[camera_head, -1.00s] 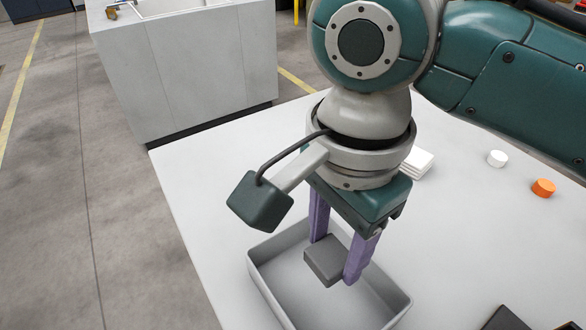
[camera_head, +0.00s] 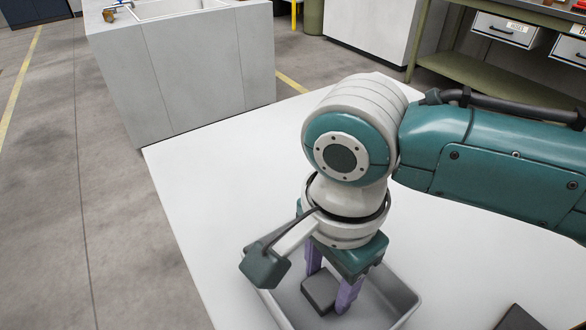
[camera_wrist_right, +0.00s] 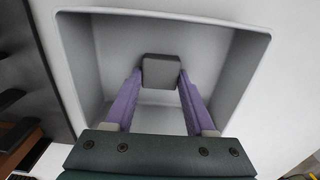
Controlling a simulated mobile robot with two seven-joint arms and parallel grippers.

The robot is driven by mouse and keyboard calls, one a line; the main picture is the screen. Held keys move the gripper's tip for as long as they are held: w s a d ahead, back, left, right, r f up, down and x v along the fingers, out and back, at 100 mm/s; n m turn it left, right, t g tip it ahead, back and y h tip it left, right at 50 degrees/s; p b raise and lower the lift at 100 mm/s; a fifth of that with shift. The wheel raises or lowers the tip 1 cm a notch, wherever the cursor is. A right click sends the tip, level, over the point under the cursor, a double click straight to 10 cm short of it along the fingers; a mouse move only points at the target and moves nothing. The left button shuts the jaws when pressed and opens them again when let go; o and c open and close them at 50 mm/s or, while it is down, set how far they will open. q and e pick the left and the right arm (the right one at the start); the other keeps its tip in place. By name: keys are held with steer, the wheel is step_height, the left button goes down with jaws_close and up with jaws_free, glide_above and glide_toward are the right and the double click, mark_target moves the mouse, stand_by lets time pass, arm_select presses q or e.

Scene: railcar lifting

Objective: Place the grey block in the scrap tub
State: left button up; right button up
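The grey block (camera_head: 320,293) is between the purple fingers of my right gripper (camera_head: 332,290), low inside the scrap tub (camera_head: 388,300). The tub is a light grey open box on the white table. In the right wrist view the block (camera_wrist_right: 161,71) sits between the two fingertips, which appear to touch its sides, with the tub's walls (camera_wrist_right: 80,50) around it. I cannot tell whether the block touches the tub floor. My wrist and its side-mounted part hide some of the tub's far and left rim in the head view. My left gripper is not in view.
The white table (camera_head: 210,200) is clear to the left of and behind the tub. A dark object (camera_head: 520,319) lies at the lower right. A grey sink cabinet (camera_head: 190,75) stands beyond the table, and a green workbench with drawers (camera_head: 505,30) is at the back right.

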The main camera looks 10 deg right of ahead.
mark_target(327, 284)
steer(key=o, duration=0.4)
step_height(327, 284, up, 12)
steer(key=p, duration=0.4)
steer(key=s+n+t, duration=0.1)
steer(key=s+n, duration=0.1)
steer(key=n, duration=0.2)
steer(key=s+d+f+n+t+y, duration=0.1)
steer(key=s+n, duration=0.2)
steer(key=s+n+y, duration=0.1)
steer(key=s+n, duration=0.2)
steer(key=n, duration=0.1)
steer(key=shift+s+d+f+n+t, duration=0.2)
steer(key=shift+d+f+n+t, duration=0.1)
steer(key=shift+f+t, duration=0.1)
steer(key=s+d+n, duration=0.1)
steer(key=d, duration=0.1)
steer(key=s+d+n+h, duration=0.1)
steer(key=d, duration=0.2)
steer(key=s+d+n, duration=0.2)
steer(key=shift+d+r+t+h, duration=0.15)
steer(key=shift+r+t+h, duration=0.25)
